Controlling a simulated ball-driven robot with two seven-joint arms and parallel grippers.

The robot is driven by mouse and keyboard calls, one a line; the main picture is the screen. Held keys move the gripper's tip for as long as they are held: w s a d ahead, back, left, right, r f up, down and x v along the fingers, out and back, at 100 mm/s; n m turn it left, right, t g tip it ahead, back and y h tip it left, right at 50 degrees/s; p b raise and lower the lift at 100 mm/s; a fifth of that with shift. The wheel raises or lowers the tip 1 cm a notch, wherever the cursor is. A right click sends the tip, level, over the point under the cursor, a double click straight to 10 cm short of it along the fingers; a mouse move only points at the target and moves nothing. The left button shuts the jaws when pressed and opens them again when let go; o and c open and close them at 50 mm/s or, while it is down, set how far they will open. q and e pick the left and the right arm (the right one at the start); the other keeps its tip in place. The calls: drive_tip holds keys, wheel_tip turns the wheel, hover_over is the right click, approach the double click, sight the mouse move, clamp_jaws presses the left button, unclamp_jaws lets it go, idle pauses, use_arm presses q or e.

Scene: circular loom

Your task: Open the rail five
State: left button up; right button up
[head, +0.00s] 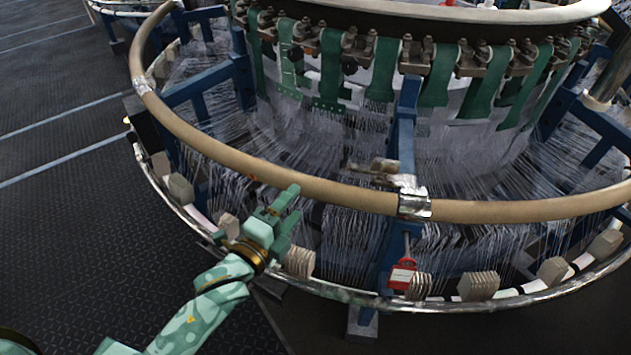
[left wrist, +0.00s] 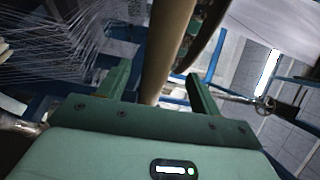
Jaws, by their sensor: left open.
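A tan tubular rail (head: 270,178) curves around the front of the loom, with silver wrapped joints at the left (head: 141,86) and near the middle (head: 414,203). No number shows on it, so I cannot tell which section is rail five. My left gripper (head: 297,201) is open and empty at the rail's lower front edge, between these joints. One fingertip overlaps the rail in the picture; contact is unclear. In the left wrist view the rail (left wrist: 167,45) runs upright between the open fingers (left wrist: 160,88). My right gripper is out of view.
A blue post (head: 407,125) stands behind the middle joint. A red tag (head: 402,274) hangs below it. A lower metal hoop (head: 345,294) with several beige blocks (head: 478,286) lies under the rail. Fine threads fill the loom's inside. Dark floor (head: 75,240) is clear at left.

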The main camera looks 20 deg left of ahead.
sight(315, 181)
use_arm(q)
drive_tip(key=b+x, duration=0.1)
drive_tip(key=x, duration=0.8)
drive_tip(key=shift+d+b, duration=0.1)
drive_tip(key=shift+b, duration=0.25)
